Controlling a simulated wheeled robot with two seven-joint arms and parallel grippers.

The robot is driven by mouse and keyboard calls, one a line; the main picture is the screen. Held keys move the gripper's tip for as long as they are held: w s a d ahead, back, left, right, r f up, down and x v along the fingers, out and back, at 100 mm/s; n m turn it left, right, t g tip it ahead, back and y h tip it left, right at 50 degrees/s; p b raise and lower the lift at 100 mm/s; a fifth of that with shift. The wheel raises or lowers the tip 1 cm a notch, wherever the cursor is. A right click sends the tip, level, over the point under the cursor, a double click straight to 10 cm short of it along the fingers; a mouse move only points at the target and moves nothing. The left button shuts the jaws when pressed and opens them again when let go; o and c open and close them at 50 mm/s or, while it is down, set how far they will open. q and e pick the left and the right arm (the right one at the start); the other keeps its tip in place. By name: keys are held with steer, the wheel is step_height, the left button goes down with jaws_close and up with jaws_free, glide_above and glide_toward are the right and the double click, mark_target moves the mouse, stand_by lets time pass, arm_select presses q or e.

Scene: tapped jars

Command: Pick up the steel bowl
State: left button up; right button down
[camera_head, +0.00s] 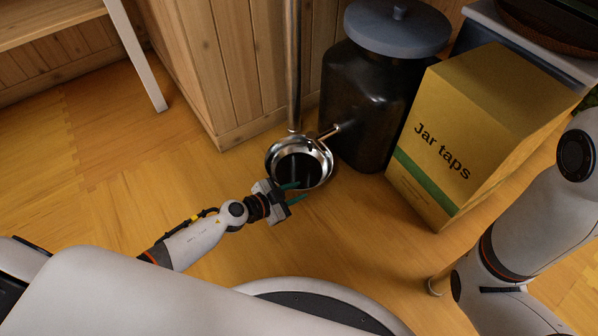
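The steel bowl (316,178) stands on the wooden floor below the tap (328,133) of a dark jar (366,98). It looks shiny, with dark contents or a dark reflection inside. My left gripper (294,192) is at the bowl's near-left rim, its greenish fingers apart. One finger seems to reach over the rim and the other lies outside it. I cannot tell whether they touch the rim. My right arm comes in at the right edge, and its gripper is not in view.
A yellow box (468,130) marked "Jar taps" stands right of the jar. A metal pole (293,70) rises behind the bowl, beside a wooden cabinet (215,65). A white-legged table (135,50) is at upper left. The floor left of the bowl is clear.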

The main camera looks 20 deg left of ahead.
mark_target(311, 187)
arm_select(q)
steer(key=b+x, duration=0.2)
steer(key=x, duration=0.3)
steer(key=shift+w+d+b, duration=0.2)
steer(key=shift+d+b, duration=0.1)
steer(key=shift+d, duration=0.05)
jaws_close()
steer(key=shift+s+a, duration=0.1)
stand_by(1.0)
